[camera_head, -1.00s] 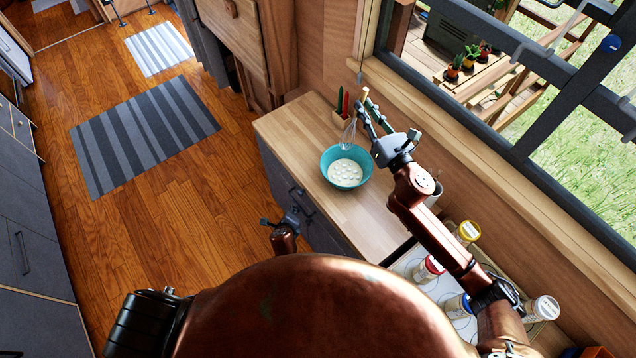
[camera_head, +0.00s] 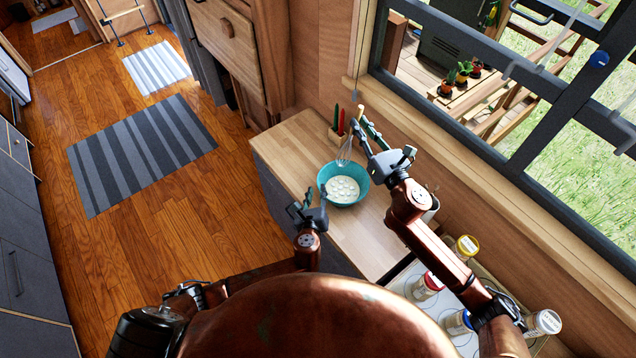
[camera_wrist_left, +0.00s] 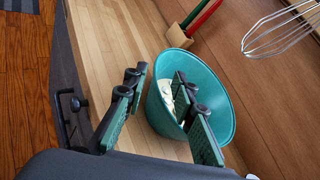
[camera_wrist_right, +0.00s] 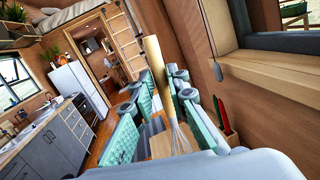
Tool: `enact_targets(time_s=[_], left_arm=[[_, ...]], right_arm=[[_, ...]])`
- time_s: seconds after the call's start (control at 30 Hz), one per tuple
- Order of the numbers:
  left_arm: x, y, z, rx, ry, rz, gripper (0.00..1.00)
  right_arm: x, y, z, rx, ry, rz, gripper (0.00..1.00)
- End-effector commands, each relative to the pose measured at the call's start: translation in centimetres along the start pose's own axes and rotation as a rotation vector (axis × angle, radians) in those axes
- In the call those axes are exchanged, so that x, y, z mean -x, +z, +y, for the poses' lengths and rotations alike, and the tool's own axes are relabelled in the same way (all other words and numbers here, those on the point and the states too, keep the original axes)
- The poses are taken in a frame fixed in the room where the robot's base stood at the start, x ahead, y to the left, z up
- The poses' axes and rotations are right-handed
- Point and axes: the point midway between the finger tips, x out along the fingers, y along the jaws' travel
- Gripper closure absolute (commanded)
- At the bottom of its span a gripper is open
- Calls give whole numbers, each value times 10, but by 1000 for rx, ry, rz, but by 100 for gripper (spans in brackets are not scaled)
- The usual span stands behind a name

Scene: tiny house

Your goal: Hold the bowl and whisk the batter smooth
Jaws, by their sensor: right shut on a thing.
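The teal bowl (camera_head: 362,193) stands upright on the wooden counter, with pale batter (camera_head: 342,188) and lighter round lumps in it. My left gripper (camera_head: 306,205) is open beside the bowl, on its near left side. In the left wrist view its fingers (camera_wrist_left: 163,95) are apart, one overlapping the bowl (camera_wrist_left: 222,92); I cannot tell whether they touch. My right gripper (camera_head: 364,134) is shut on the whisk's handle. The whisk (camera_head: 344,152) hangs wires down; in the left wrist view its wires (camera_wrist_left: 282,30) show apart from the bowl. The handle also shows in the right wrist view (camera_wrist_right: 157,62).
A small wooden holder (camera_head: 335,134) with red and green utensils stands behind the bowl near the wall. Several lidded jars (camera_head: 465,248) stand at the right. The window (camera_head: 450,130) borders the counter (camera_head: 352,237), whose near part is clear.

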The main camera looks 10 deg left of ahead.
Motion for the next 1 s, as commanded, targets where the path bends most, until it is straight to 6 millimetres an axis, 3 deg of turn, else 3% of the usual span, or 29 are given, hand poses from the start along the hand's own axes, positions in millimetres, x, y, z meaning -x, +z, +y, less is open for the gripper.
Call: enact_targets(time_s=[0.2,0.4,0.87,1.0], left_arm=[[-42,0,0,-1,1,0,76],[-68,0,0,1,0,0,76],[-78,0,0,3,0,1,76],[-78,0,0,2,0,2,85]], right_arm=[[0,0,0,0,0,0,100],[0,0,0,0,0,0,100],[0,0,0,0,0,-1,100],[0,0,0,0,0,0,100]])
